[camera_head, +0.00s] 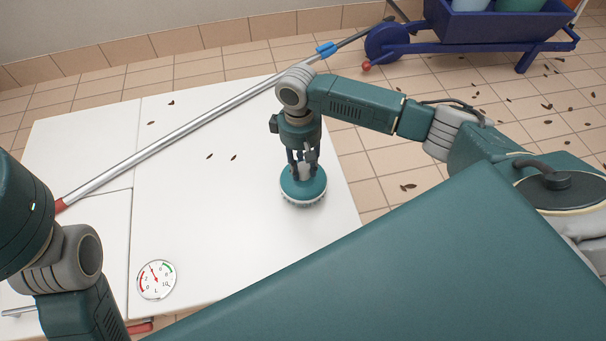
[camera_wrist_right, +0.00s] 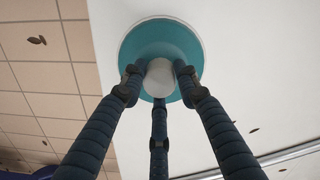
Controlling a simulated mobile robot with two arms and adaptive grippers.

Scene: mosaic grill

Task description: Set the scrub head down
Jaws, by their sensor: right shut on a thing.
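The scrub head (camera_head: 303,187) is a round teal disc with pale bristles under its rim and a whitish knob on top. My right gripper (camera_head: 302,167) points down from above with its fingers shut around the knob. In the right wrist view, the fingers (camera_wrist_right: 159,88) close on the white knob at the middle of the teal disc (camera_wrist_right: 135,48). The scrub head is over the white table top (camera_head: 225,225), near its right edge. I cannot tell whether the bristles touch the surface. My left arm shows at the lower left; its gripper is out of view.
A long silver pole (camera_head: 180,132) with a blue clamp lies diagonally across the table's back. A round gauge (camera_head: 157,279) lies at the front left. A blue wheelbarrow (camera_head: 490,25) stands on the tiled floor. Dark leaf bits are scattered about. The table's middle is mostly clear.

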